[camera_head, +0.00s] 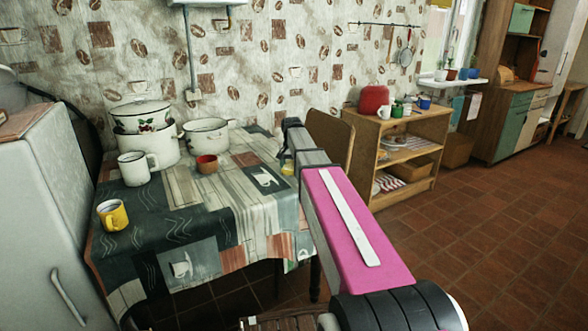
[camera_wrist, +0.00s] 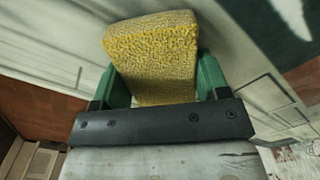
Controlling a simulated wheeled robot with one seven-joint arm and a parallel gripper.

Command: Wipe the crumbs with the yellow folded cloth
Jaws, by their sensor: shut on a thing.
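The yellow folded cloth (camera_wrist: 152,58) is a thick, speckled block between the two green fingers of my gripper (camera_wrist: 160,78) in the wrist view. My gripper is shut on it. In the head view a small yellow patch of the cloth (camera_head: 288,169) shows below my gripper (camera_head: 287,158), at the right part of the table (camera_head: 205,252). My arm hides much of that area. I cannot tell whether the cloth touches the tabletop. No crumbs can be made out in either view.
The patterned tablecloth holds a yellow mug (camera_head: 113,216), a white mug (camera_head: 133,170), a red-brown cup (camera_head: 207,163), a white pot (camera_head: 205,136) and stacked pots (camera_head: 150,147). A chair (camera_head: 332,138) stands behind my arm. The table's front middle is clear.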

